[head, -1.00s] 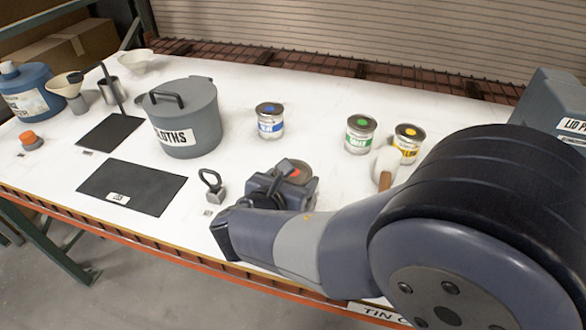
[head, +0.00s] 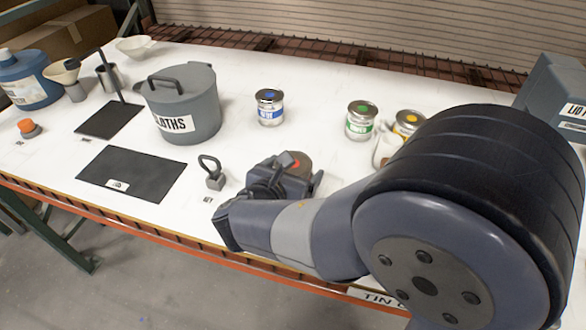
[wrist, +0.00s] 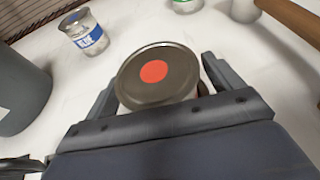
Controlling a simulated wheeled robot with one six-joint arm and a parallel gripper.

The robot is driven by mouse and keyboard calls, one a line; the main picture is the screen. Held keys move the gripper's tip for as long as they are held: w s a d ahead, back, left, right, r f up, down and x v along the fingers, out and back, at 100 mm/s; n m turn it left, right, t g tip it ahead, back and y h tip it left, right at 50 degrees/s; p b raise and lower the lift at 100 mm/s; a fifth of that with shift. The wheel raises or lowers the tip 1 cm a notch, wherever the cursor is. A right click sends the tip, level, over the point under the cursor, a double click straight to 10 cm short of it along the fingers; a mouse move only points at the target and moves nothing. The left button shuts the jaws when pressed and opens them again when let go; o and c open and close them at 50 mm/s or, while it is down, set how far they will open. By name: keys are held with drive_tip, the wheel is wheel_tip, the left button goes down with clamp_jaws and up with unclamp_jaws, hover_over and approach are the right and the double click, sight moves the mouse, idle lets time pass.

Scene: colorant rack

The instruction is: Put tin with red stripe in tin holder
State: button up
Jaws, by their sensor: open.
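The red tin (head: 302,160) stands on the white bench, its dark lid marked with a red dot. In the wrist view its lid (wrist: 153,72) fills the middle; its side stripe is hidden. My gripper (head: 285,175) is open at this tin. In the wrist view the fingers of my gripper (wrist: 160,85) lie on either side of the tin, and I cannot tell whether they touch it. I cannot make out a tin holder; a label starting "TIN" (head: 372,298) shows on the bench's front edge, partly covered by my arm.
A blue tin (head: 270,108), a green tin (head: 360,120) and a yellow tin (head: 408,122) stand behind. A grey lidded CLOTHS pot (head: 182,105) stands left.

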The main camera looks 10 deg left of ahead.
drive_tip(key=shift+r, duration=0.25)
drive_tip(key=v, duration=1.2)
drive_tip(key=shift+f, duration=0.15)
